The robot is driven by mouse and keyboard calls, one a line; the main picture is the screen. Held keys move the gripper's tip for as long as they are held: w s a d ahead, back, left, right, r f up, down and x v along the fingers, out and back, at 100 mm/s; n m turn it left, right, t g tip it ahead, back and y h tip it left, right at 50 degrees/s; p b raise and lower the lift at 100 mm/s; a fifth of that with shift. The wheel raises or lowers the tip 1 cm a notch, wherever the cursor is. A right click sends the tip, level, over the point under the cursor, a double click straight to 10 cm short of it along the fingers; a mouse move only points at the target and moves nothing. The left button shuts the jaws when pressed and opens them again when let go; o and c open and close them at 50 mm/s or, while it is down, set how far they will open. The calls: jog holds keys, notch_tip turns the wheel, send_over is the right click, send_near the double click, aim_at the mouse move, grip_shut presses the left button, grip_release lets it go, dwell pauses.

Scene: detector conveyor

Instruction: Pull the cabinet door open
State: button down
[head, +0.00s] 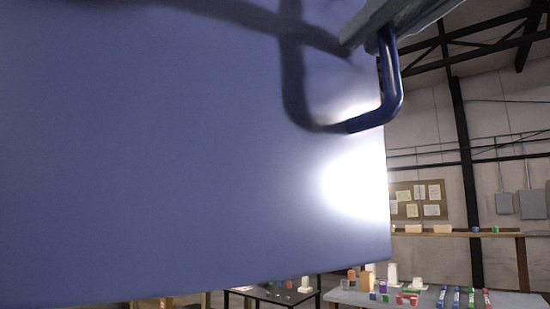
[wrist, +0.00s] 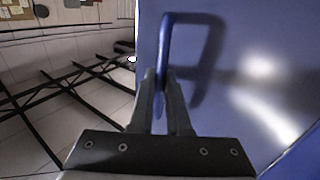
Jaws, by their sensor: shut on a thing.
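The blue cabinet door (head: 180,160) fills most of the head view, its right and lower edges showing against the room. A blue bar handle (head: 391,85) stands out from the door near its right edge. My gripper (head: 368,38) comes in at the top right and is at the handle, whose upper part is hidden. In the wrist view, my gripper (wrist: 161,88) is shut on the upright bar of the handle (wrist: 164,45), a finger on each side. The door (wrist: 240,60) lies behind. How far the door stands open I cannot tell.
A shelf (head: 460,234) runs along the wall under a pinboard (head: 400,210). The cabinet's inside is hidden.

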jog(key=shift+s+d+m+t+h, duration=0.25)
jog(key=shift+s+m+h, duration=0.3)
jog(key=shift+s, duration=0.4)
jog(key=shift+s+d+m+t+h, duration=0.15)
jog(key=shift+s+d+m+h, duration=0.15)
jog(key=shift+s+h, duration=0.55)
jog(key=c, duration=0.9)
grip_release()
jog(key=s+d+p, duration=0.1)
jog(key=s, duration=0.4)
jog(key=s+d, duration=0.1)
jog(key=s, duration=0.5)
jog(key=s+d+p, duration=0.1)
jog(key=s, duration=0.5)
jog(key=shift+s+p, duration=0.15)
jog(key=shift+p, duration=0.2)
